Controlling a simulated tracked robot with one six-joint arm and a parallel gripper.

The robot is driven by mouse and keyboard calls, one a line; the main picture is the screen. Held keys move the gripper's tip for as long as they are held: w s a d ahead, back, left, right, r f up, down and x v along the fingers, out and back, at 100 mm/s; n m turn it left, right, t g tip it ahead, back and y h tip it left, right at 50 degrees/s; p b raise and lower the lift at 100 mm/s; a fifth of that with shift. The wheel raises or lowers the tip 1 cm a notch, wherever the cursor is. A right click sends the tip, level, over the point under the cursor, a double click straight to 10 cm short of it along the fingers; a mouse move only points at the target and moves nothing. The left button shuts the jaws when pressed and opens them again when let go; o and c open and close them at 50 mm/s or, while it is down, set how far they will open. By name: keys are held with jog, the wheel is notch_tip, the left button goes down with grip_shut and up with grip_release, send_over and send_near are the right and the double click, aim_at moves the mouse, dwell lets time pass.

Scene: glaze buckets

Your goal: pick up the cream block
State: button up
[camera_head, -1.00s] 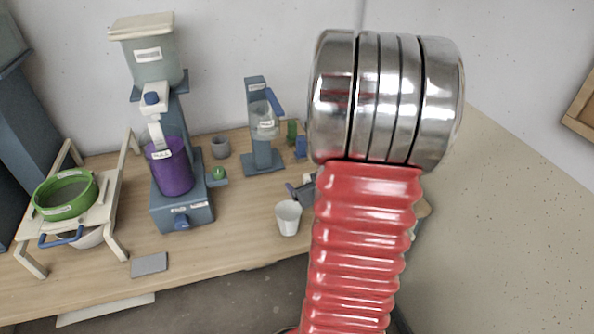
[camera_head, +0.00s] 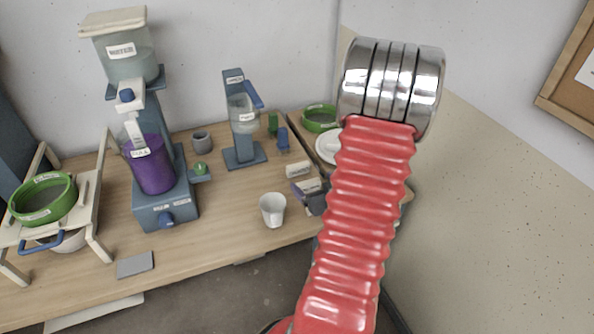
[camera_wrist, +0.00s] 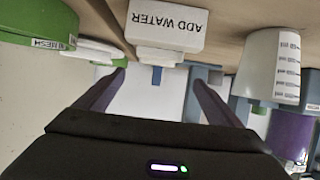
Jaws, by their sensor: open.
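The cream block (camera_wrist: 165,27) shows at the top middle of the wrist view, with "ADD WATER" on its face upside down. A smaller pale piece shows just below it there. In the head view a pale labelled block (camera_head: 306,186) is at the right part of the table, partly hidden by my gripper. My gripper (camera_wrist: 158,77) is open, its two purple fingers apart with nothing between them. The block lies ahead of the fingers, apart from them as far as I can tell.
A white cup (camera_head: 273,210) stands close by on the left. A green sieve (camera_head: 320,118) and a white dish (camera_head: 328,147) are behind on the right. A blue stand (camera_head: 244,150) and a machine with a purple container (camera_head: 152,170) stand further left.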

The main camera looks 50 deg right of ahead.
send_near(299, 168)
jog(key=x, duration=0.3)
jog(key=shift+w+a+f, duration=0.1)
jog(key=shift+w+f, duration=0.1)
jog(key=shift+x, duration=2.7)
jog(key=shift+s+r, duration=0.1)
jog(key=shift+c, duration=0.7)
jog(key=c, duration=1)
